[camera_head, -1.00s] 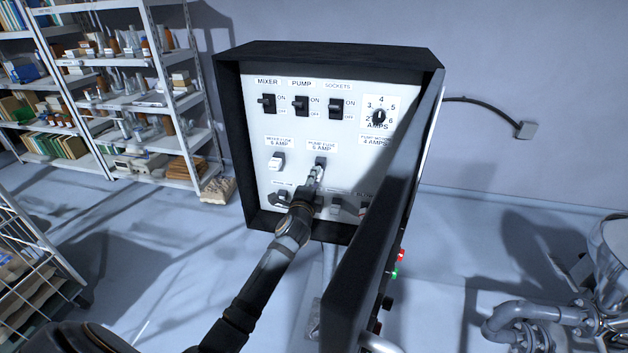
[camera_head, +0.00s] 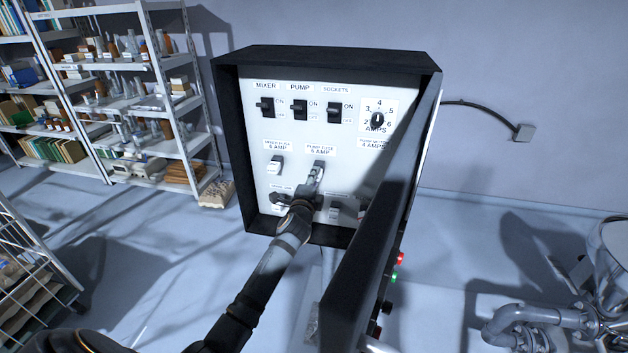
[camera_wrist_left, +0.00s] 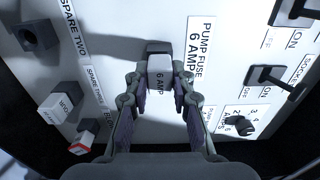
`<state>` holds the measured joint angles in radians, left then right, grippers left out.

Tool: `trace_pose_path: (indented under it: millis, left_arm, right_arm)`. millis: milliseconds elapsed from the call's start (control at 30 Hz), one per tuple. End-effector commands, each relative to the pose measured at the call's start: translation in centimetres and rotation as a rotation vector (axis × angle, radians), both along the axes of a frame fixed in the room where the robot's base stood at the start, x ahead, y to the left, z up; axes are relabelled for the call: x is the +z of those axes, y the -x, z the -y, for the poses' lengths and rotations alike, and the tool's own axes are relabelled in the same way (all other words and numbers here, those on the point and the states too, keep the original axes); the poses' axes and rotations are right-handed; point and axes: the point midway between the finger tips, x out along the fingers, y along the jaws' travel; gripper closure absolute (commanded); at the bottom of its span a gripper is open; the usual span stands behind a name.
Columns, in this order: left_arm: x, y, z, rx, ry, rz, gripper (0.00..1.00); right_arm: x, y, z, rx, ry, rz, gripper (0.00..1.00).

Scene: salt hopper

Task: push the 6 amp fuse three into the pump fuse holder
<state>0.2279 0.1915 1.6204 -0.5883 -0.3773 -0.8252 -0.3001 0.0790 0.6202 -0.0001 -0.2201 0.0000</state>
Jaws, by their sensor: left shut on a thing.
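The 6 amp fuse (camera_wrist_left: 160,76) is a pale block marked 6 AMP in the left wrist view. My left gripper (camera_wrist_left: 160,92) has its two fingers on either side of the fuse and is shut on it. The dark pump fuse holder (camera_wrist_left: 158,47) is right at the fuse's far end, beside the PUMP FUSE 6 AMP label; I cannot tell how deep the fuse sits. In the head view my left gripper (camera_head: 316,178) reaches up to the holder (camera_head: 319,162) below its label, and the fuse is mostly hidden there. My right gripper is not in view.
The black-framed box (camera_head: 228,150) has its door (camera_head: 385,210) open on the right, close to my arm. The mixer fuse (camera_head: 275,164) stands left of the pump fuse. Spare fuses (camera_wrist_left: 60,108) and the SPARE TWO holder (camera_wrist_left: 38,36) lie left in the wrist view. Switches are above.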

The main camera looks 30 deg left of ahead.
Motion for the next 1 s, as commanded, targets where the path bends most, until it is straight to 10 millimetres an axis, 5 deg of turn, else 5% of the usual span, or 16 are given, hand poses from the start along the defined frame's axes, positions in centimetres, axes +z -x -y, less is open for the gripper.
trace_pose_path:
  millis: [467,500,667,900,1000]
  left_arm:
    - [0.03,-0.77,-0.19,-0.001,0.000,0.001,1.00]
    - [0.03,-0.76,-0.19,-0.001,0.000,0.001,0.75]
    - [0.02,-0.75,-0.19,0.000,0.000,0.001,0.54]
    - [-0.01,-0.75,-0.19,0.000,0.000,0.000,0.50]
    - [-0.04,-0.73,-0.20,0.000,0.000,-0.001,0.38]
  right_arm:
    - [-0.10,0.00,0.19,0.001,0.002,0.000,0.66]
    - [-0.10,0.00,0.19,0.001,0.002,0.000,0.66]
    - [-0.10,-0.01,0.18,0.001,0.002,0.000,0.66]
    - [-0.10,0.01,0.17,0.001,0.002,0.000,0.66]
    - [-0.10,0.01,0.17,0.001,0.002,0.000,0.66]
